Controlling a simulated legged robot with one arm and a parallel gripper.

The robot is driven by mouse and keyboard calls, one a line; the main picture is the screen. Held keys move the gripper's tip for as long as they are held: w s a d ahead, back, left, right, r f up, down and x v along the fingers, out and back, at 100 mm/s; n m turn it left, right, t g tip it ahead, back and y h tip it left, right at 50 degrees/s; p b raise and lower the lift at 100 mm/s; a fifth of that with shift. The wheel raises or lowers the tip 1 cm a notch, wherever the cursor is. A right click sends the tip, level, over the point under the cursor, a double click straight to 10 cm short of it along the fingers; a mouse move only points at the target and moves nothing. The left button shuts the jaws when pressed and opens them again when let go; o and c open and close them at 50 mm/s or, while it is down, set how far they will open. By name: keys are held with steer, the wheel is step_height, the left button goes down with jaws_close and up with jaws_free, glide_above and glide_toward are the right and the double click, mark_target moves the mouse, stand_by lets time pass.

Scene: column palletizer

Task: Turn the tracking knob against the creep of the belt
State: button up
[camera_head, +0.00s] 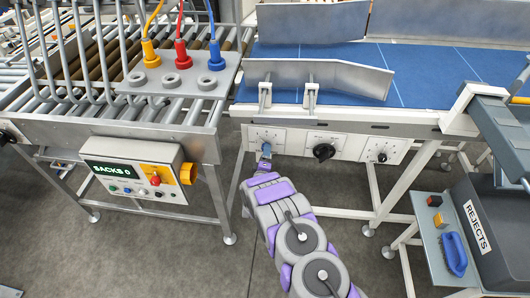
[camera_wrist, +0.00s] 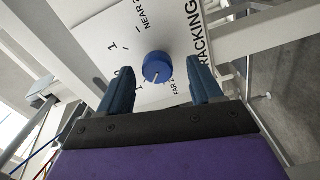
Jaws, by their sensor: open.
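The tracking knob (camera_wrist: 157,67) is a round blue knob with a pale pointer line, on a white panel marked "TRACKING", "NEAR" and "FAR" with numbered ticks. Its pointer is toward the lower part of the dial in the wrist view. My gripper (camera_wrist: 163,82) is open, with one blue finger on each side of the knob and a visible gap on both sides. The blue belt (camera_head: 420,75) lies above the panel.
A black knob (camera_head: 324,151) and a smaller dark knob (camera_head: 382,157) sit farther right on the panel. A control box (camera_head: 140,172) reading "SACKS 0" stands left. A rejects bin (camera_head: 490,215) and a blue brush (camera_head: 454,252) are at right. Frame legs stand below the panel.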

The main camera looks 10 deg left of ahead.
steer(key=s+p, duration=0.2)
steer(key=s, duration=1.3)
steer(key=shift+s+d, duration=0.3)
steer(key=w+a+m, duration=0.1)
steer(key=w+m, duration=1.3)
steer(key=w, duration=0.3)
steer(key=shift+a, duration=0.1)
steer(key=shift+c, duration=0.2)
steer(key=c, duration=1)
steer(key=shift+m, duration=0.7)
